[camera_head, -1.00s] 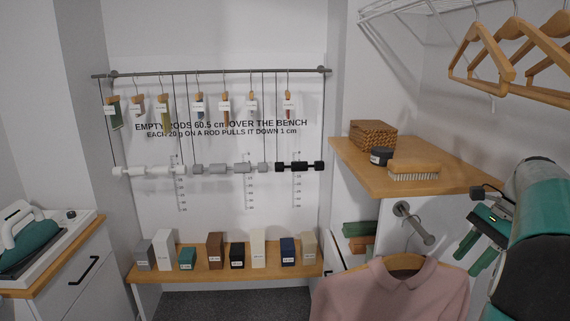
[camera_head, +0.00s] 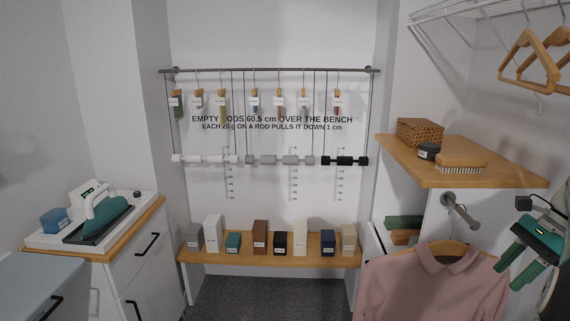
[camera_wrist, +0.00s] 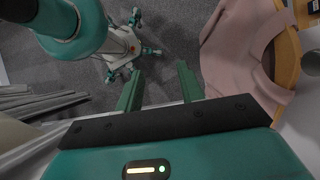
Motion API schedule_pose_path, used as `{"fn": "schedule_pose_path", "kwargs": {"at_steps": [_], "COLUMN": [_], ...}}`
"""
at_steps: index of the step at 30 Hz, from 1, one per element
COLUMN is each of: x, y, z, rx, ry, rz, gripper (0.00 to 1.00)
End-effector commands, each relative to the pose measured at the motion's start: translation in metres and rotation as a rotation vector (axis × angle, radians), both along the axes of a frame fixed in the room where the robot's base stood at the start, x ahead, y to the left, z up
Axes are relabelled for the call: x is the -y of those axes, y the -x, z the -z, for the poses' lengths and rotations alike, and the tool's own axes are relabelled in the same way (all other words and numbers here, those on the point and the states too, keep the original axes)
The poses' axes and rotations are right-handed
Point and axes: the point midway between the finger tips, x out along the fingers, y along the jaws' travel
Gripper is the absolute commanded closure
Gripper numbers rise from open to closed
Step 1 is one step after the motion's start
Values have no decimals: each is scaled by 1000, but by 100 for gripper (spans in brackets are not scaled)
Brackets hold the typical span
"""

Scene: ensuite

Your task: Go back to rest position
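My gripper (camera_head: 527,262) is at the right edge in the head view, green-fingered and pointing down and to the left. It hangs in the air to the right of the pink shirt (camera_head: 433,284). In the wrist view, the two fingers of my gripper (camera_wrist: 158,90) stand apart with only grey floor between them. They hold nothing. The pink shirt also shows in the wrist view (camera_wrist: 240,50), to the right of the fingers and apart from them. My own body and legs show beyond the fingers.
A wooden shelf (camera_head: 480,177) with a basket (camera_head: 420,132) and a brush (camera_head: 461,162) is above and left of my gripper. Wooden hangers (camera_head: 530,62) hang at the upper right. A bench (camera_head: 210,258) with several blocks stands at the back. The carpet (camera_head: 270,299) before it is clear.

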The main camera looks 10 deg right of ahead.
Motion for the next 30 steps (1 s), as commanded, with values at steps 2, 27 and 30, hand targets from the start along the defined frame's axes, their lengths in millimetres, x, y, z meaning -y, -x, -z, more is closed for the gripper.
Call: {"fn": "schedule_pose_path", "kwargs": {"at_steps": [2, 27, 30], "x": [0, -260, -298], "y": [-1, -48, -36], "z": [-1, -5, 3], "rx": [1, 283, 357], "ry": [1, 518, 606], "rz": [0, -884, -1052], "gripper": [62, 62, 62]}}
